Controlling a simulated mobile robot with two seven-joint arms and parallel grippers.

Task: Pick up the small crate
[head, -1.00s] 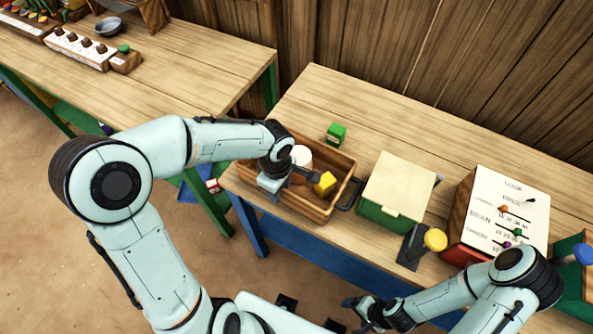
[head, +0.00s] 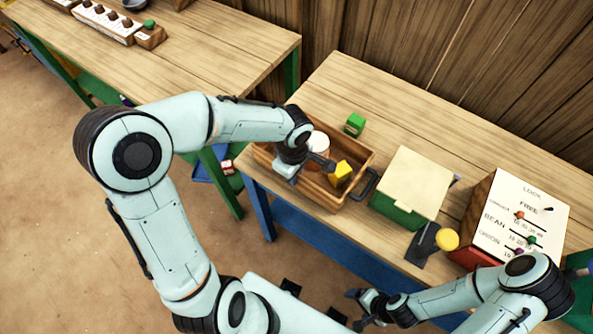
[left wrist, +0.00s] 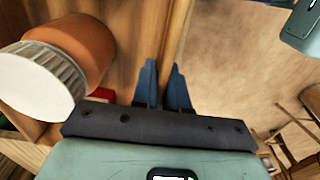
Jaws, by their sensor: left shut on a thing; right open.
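The small crate (head: 319,197) is an open wooden box at the front left of the right-hand table. It holds a jar with a white lid (head: 317,145) and a yellow block (head: 343,170). My left gripper (head: 302,163) reaches down at its front left side. In the left wrist view its blue fingers (left wrist: 161,85) close on a strip of wood, the crate's wall, with the orange-brown jar (left wrist: 80,45) beside them. The crate appears to rest on the table. My right gripper (head: 355,307) is open and empty, low in front of the table.
A green cube (head: 355,124) stands behind the crate. A dark handle (head: 365,184) shows at its right end. Further right are a green box with a pale lid (head: 415,180), a yellow knob (head: 446,240) and a white sloped panel (head: 525,215). Another table (head: 215,60) stands to the left.

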